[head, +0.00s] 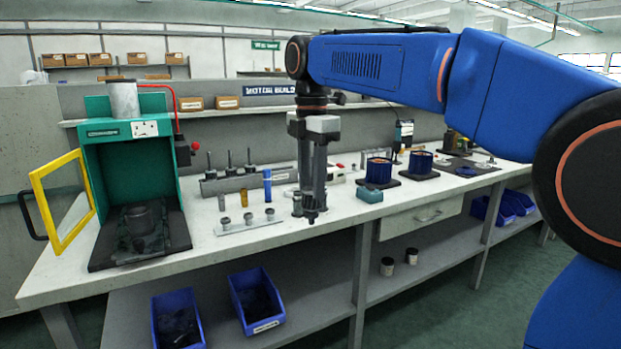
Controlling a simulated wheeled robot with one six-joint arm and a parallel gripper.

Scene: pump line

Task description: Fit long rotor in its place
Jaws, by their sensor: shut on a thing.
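My gripper (313,180) points straight down above the front part of the bench, right of the small plate with short fittings. Its long grey fingers are shut on a slim part, which I take to be the long rotor (311,215). Only the dark lower end of this part shows below the fingertips; the rest is hidden between the fingers. It looks upright and in the air. Two blue ring-shaped housings with copper-coloured tops, the nearer (378,171) and the farther (420,162), stand on dark pads to the right. I cannot tell which place takes the rotor.
A green press station (132,165) with an open yellow-framed door (62,213) stands at the left. Behind my gripper is a grey rack (240,181) with dark upright shafts. A plate of short fittings (245,227) and a teal block (369,195) flank it.

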